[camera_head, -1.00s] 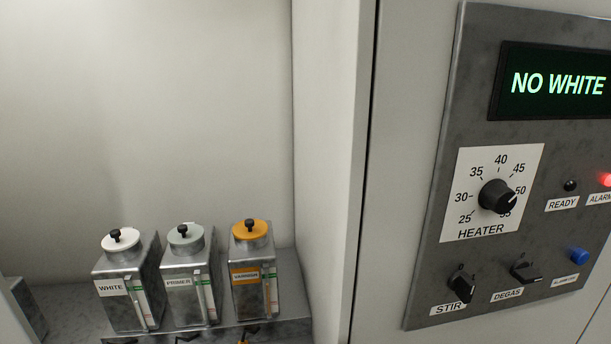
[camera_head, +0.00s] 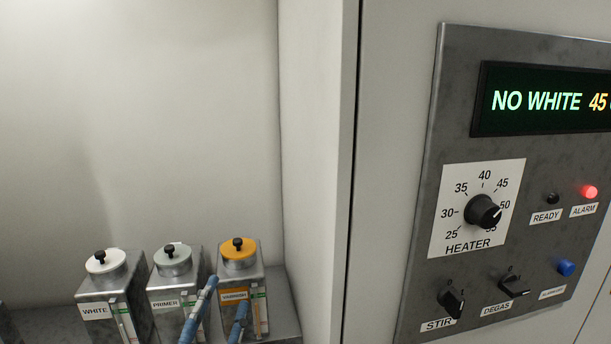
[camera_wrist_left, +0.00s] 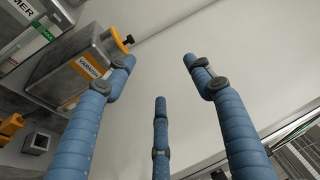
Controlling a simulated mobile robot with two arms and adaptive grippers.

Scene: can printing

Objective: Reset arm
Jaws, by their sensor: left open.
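My left gripper (camera_head: 222,310) comes up from the bottom of the head view, its blue fingers in front of the primer and varnish tanks. In the left wrist view its three blue fingers (camera_wrist_left: 160,110) are spread open with nothing between them. The varnish tank (camera_wrist_left: 85,75) shows behind the left finger there. In the head view the white tank (camera_head: 103,287), primer tank (camera_head: 170,284) and varnish tank (camera_head: 238,265) stand upright in a row on a shelf. I cannot tell whether the fingers touch a tank. My right gripper is out of view.
A control panel (camera_head: 440,285) is on the right, with a heater knob (camera_head: 482,211), stir and degas switches and a blue button (camera_head: 565,268). Its display (camera_head: 540,102) reads "NO WHITE 45". The red alarm lamp (camera_head: 589,192) is lit. A pale wall edge (camera_head: 318,200) separates shelf and panel.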

